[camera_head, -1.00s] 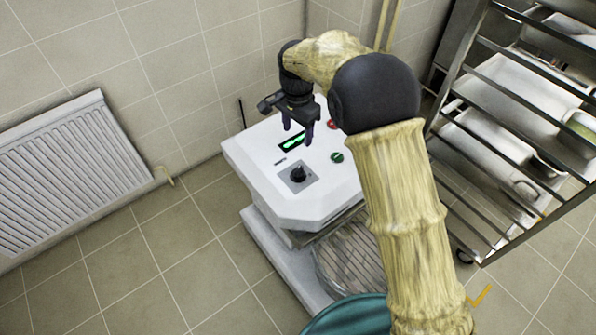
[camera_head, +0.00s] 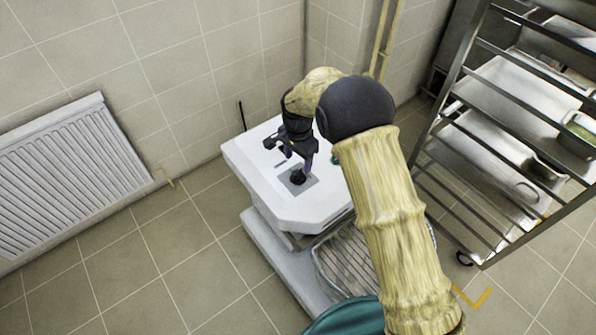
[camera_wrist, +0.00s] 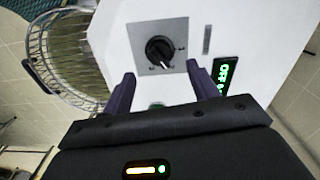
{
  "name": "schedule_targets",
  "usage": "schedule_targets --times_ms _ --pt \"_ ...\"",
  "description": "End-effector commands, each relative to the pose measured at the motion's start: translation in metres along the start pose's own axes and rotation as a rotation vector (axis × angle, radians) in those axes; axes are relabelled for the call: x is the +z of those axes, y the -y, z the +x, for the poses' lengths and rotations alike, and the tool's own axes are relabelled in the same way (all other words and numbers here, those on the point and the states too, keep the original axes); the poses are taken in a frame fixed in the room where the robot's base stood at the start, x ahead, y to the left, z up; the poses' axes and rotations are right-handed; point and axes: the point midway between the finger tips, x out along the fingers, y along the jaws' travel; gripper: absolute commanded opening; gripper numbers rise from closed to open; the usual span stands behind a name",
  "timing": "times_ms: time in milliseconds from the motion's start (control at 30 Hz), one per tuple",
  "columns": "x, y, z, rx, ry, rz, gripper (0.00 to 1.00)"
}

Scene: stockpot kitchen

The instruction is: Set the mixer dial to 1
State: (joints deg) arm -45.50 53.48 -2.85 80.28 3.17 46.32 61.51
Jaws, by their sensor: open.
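The white mixer (camera_head: 252,158) stands against the wall in the head view. Its black dial (camera_head: 297,177) sits on a grey square plate on the top face. In the wrist view the dial (camera_wrist: 159,50) shows a white pointer line, with small marks around it too small to read. A green-lit display (camera_wrist: 224,74) on the mixer reads OFF. My gripper (camera_head: 297,158) is open and empty, just above the dial. In the wrist view its two purple fingers (camera_wrist: 157,82) point toward the dial, one to each side, apart from it.
A wire bowl guard (camera_wrist: 65,60) is at the mixer's front. A steel tray rack (camera_head: 500,120) stands to the right, a radiator (camera_head: 75,175) to the left. A teal round container (camera_head: 345,315) is at the bottom. The left floor is clear.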

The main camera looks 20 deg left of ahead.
Motion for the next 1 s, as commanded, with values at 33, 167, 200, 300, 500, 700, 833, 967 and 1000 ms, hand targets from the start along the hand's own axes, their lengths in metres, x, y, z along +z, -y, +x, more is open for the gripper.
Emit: schedule_targets --times_ms 33,167,200,300,500,700,833,967,1000 --pt "0.0 -0.001 0.01 0.004 0.002 0.0 0.59" --pt "0.0 -0.001 0.033 0.003 0.002 0.0 0.59" --pt "0.0 -0.001 0.039 0.002 0.002 0.0 0.59" --pt "0.0 0.0 0.053 0.001 0.001 0.0 0.59" --pt "0.0 0.0 0.064 -0.001 0.0 0.0 0.59" --pt "0.0 0.0 0.064 -0.001 0.0 0.0 0.59" --pt "0.0 0.0 0.064 0.0 0.0 0.0 0.4" --pt "0.0 0.0 0.064 0.0 0.0 0.0 0.15" --pt "0.0 0.0 0.064 -0.001 0.0 0.0 0.15"
